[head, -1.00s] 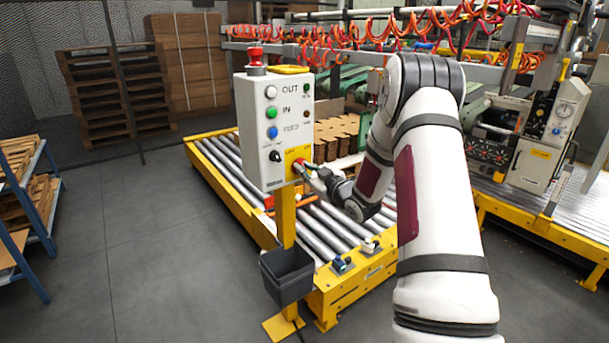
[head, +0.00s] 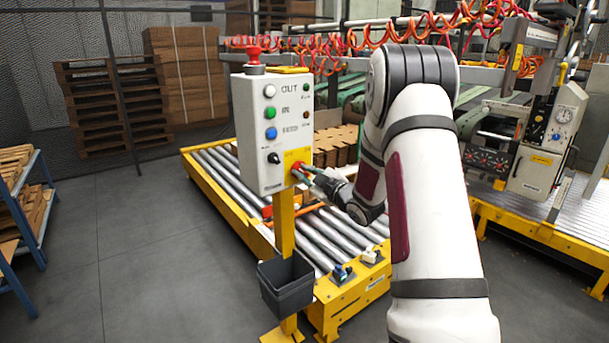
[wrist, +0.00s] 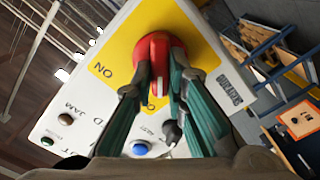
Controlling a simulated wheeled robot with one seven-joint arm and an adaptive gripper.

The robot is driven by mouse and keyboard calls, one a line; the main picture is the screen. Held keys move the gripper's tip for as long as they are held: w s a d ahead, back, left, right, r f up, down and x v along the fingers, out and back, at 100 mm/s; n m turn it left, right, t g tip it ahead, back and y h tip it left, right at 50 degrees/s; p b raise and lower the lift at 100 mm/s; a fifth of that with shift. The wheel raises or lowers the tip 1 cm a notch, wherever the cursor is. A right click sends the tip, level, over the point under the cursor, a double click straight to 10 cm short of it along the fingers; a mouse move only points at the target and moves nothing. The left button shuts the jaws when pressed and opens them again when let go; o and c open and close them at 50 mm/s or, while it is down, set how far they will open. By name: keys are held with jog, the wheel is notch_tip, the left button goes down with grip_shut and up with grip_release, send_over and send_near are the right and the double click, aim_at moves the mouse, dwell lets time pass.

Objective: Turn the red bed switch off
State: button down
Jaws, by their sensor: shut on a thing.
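The red bed switch (wrist: 153,58) is a red rotary knob on a yellow plate (wrist: 115,62) with "ON" lettering, seen close in the wrist view. In the head view the red switch (head: 297,168) shows low on the right of the white control box (head: 262,130). My gripper (wrist: 160,88) has its fingers on either side of the knob's grip bar and is shut on it. In the head view my gripper (head: 308,174) reaches the switch from the right. The fingers partly cover the knob and the lettering.
The box carries white, green and blue buttons, a black selector (head: 274,158) and a red mushroom button (head: 254,56) on top. A grey bin (head: 286,285) hangs on its yellow post. A roller conveyor (head: 325,235) lies behind. Floor at left is clear.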

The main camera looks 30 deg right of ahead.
jog(key=c, duration=1.6)
grip_release()
jog(key=shift+s, duration=0.15)
jog(key=s, duration=1.1)
jog(key=shift+s+d, duration=0.25)
jog(key=shift+s, duration=0.15)
